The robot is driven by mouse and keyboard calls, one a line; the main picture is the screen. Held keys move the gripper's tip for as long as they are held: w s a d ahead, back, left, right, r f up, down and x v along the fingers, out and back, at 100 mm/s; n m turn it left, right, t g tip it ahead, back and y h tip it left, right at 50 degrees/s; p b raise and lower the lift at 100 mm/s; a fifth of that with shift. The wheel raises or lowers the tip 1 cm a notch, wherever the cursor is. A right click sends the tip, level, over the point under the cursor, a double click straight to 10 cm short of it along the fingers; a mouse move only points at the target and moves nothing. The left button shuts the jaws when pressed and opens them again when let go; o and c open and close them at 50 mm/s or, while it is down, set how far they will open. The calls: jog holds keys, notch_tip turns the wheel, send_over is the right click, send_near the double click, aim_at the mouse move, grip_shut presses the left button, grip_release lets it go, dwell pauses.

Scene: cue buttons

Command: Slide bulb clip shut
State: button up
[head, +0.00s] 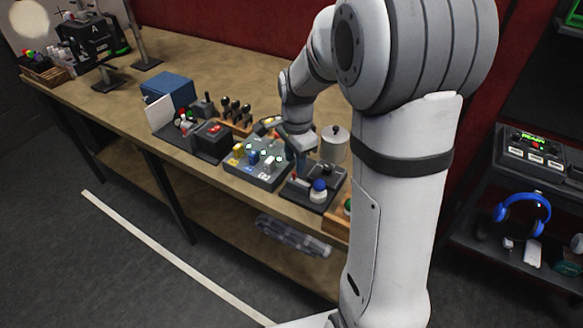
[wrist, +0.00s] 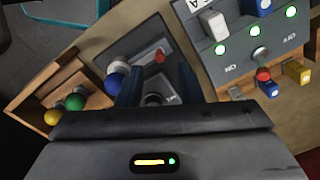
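I cannot make out a bulb clip for certain in either view. My gripper (wrist: 158,80) is open, with its two dark fingers apart and nothing seen held between them. The fingers point over a dark control plate (wrist: 135,52) with a blue ball knob (wrist: 114,82), a small red part (wrist: 159,56) and a dark round part (wrist: 153,99) low between the fingers. My gripper's body hides the near part of this plate. In the head view, my gripper (head: 299,163) is low over the bench beside the same plate and its blue ball (head: 319,185).
A grey switch box (wrist: 235,69) with coloured toggles and green lights stands close on the right in the wrist view. A wooden tray (wrist: 24,112) with coloured balls lies left. A pale canister (head: 334,150) stands behind the plate. The bench back (head: 215,65) is clear.

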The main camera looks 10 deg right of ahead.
aim_at(294, 173)
jog(key=shift+f, duration=2.15)
jog(key=shift+c, duration=0.3)
grip_shut()
